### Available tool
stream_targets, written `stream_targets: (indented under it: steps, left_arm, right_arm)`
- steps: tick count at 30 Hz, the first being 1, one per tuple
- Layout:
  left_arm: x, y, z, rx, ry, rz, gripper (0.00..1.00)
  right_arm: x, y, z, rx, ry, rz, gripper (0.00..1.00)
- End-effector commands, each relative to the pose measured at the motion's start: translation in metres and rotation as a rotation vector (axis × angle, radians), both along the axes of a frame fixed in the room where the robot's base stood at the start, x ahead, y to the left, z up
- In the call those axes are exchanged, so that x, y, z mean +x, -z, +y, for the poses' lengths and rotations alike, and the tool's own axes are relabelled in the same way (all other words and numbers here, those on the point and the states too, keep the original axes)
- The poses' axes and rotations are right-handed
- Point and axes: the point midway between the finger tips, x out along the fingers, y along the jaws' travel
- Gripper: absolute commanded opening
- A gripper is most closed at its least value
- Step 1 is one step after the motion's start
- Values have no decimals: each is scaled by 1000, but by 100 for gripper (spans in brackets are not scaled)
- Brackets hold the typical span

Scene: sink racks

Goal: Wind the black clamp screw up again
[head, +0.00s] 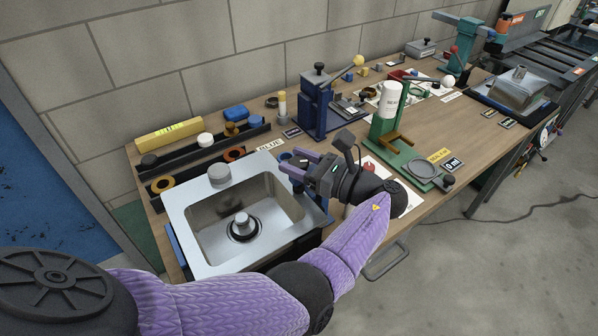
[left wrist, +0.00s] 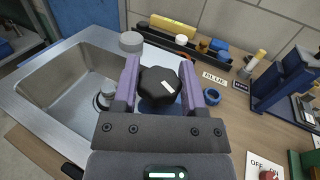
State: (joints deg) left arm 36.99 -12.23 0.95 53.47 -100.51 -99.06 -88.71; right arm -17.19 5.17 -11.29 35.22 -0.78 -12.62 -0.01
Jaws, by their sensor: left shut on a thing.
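A black faceted knob (left wrist: 160,84) with a white mark, which I take as the clamp screw, sits between the two purple fingers of my left gripper (left wrist: 163,90) in the left wrist view. The gripper is shut on it. In the head view my left gripper (head: 296,164) is at the right back corner of the steel sink (head: 182,222); the knob is largely hidden there by the fingers. A blue part shows below the knob in the wrist view. How far the screw is wound cannot be told. My right gripper is not in view.
Behind the sink are black racks (head: 207,154) with coloured rings and a yellow level (head: 170,133). A blue press (head: 317,105) and a green press (head: 396,145) with a white cylinder stand to the right. A grey round cap (head: 219,174) sits on the sink rim.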

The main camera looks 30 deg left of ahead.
Motion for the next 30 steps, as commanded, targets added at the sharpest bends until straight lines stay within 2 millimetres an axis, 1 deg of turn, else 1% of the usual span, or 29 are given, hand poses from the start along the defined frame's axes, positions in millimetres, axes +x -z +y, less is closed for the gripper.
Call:
stream_targets:
  steps: [1, 9, 16, 29, 30]
  left_arm:
    - [0, 9, 0, -7, -30, 8, 0]
    - [-1, 7, 0, -9, -152, 9, 0]
    - [-2, 5, 0, -9, -196, 9, 0]
    - [-2, 4, 0, -8, -202, 9, 0]
    - [-2, 4, 0, -8, -202, 8, 60]
  right_arm:
    - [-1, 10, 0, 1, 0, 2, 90]
    - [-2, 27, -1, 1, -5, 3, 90]
    - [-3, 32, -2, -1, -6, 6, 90]
    - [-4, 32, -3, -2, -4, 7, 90]
    - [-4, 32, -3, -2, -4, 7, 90]
